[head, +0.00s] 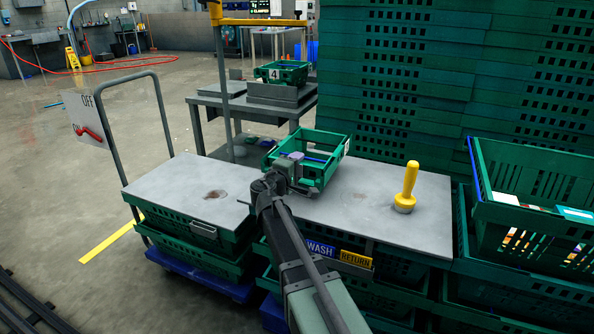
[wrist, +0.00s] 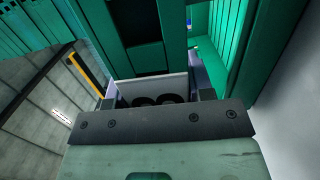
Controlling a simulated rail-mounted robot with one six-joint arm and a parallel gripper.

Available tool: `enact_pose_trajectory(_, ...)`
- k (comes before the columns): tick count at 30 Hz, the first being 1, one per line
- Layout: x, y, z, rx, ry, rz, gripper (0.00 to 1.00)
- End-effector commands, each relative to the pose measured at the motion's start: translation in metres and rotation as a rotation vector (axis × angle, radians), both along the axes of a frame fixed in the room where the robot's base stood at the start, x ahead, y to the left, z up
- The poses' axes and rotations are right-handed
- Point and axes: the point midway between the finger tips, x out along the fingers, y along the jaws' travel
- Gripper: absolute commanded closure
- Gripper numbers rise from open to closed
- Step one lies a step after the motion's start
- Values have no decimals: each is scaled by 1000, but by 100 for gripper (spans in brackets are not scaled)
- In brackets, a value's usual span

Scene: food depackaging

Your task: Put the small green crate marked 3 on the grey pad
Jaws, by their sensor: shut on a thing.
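A small green crate (head: 330,141) is at the far edge of the right grey board, in the middle of the head view. A white label shows on its right end; I cannot read it there. My gripper (head: 291,167) is shut on the crate's near-left wall. In the wrist view the green crate wall (wrist: 215,50) rises past my gripper (wrist: 155,103), and a white plate with dark rounded marks sits between the jaws. I cannot tell whether the crate touches the board. Several flat grey surfaces show; which is the grey pad is unclear.
The left grey board (head: 165,187) has a dark stain. A yellow handle (head: 410,180) stands on the right grey board (head: 350,222). Behind, a crate marked 4 (head: 281,72) sits on a grey table (head: 210,104). Tall green crate stacks (head: 400,120) block the right rear.

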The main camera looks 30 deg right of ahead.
Motion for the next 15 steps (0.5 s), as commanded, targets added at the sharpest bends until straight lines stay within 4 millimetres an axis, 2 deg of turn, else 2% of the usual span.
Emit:
enact_pose_trajectory(4,0,0,-4,-1,0,0,91)
enact_pose_trajectory(5,0,0,-3,0,0,0,48)
enact_pose_trajectory(9,0,0,-3,0,0,0,27)
enact_pose_trajectory(15,0,0,-3,0,0,0,27)
